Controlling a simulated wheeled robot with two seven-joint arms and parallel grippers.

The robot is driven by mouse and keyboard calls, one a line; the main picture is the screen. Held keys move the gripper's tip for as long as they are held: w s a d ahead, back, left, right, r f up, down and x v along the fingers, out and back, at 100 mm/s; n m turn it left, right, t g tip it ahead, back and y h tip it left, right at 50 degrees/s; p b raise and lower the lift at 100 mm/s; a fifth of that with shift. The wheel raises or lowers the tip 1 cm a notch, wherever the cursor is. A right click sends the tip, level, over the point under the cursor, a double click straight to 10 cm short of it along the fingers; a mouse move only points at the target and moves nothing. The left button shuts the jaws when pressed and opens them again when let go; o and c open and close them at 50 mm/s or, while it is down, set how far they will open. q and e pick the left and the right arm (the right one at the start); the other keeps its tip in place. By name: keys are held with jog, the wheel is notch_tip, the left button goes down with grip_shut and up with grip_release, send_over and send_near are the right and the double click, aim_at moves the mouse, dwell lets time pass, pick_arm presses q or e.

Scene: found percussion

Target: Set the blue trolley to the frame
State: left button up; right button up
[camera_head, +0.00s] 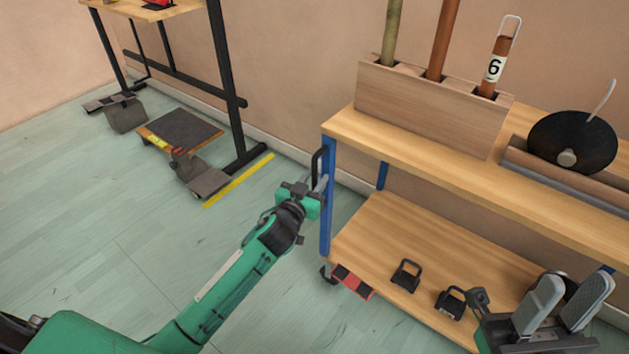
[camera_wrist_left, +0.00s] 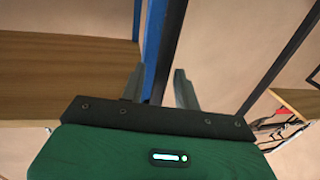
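The blue trolley has blue posts (camera_head: 327,225) and wooden shelves, and stands on the right in the head view. A black upright handle (camera_head: 318,165) is fixed at its left end. My left gripper (camera_head: 316,187) is at this handle. In the left wrist view its two fingers (camera_wrist_left: 160,88) stand apart on either side of the black handle bar (camera_wrist_left: 172,40), with gaps showing, and the blue post (camera_wrist_left: 154,40) is just behind. A black frame (camera_head: 226,85) with a wooden top stands at the upper left, apart from the trolley.
A yellow floor strip (camera_head: 238,181) lies between frame and trolley. Grey pedals (camera_head: 207,182) and a dark board (camera_head: 184,131) lie under the frame. The trolley carries a wooden tube holder (camera_head: 425,105), a black disc (camera_head: 572,142) and black items below. Floor at left is clear.

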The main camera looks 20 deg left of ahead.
pick_arm(q)
jog(key=shift+w, duration=0.1)
jog(key=shift+c, duration=0.2)
grip_shut()
jog(key=shift+a, duration=0.1)
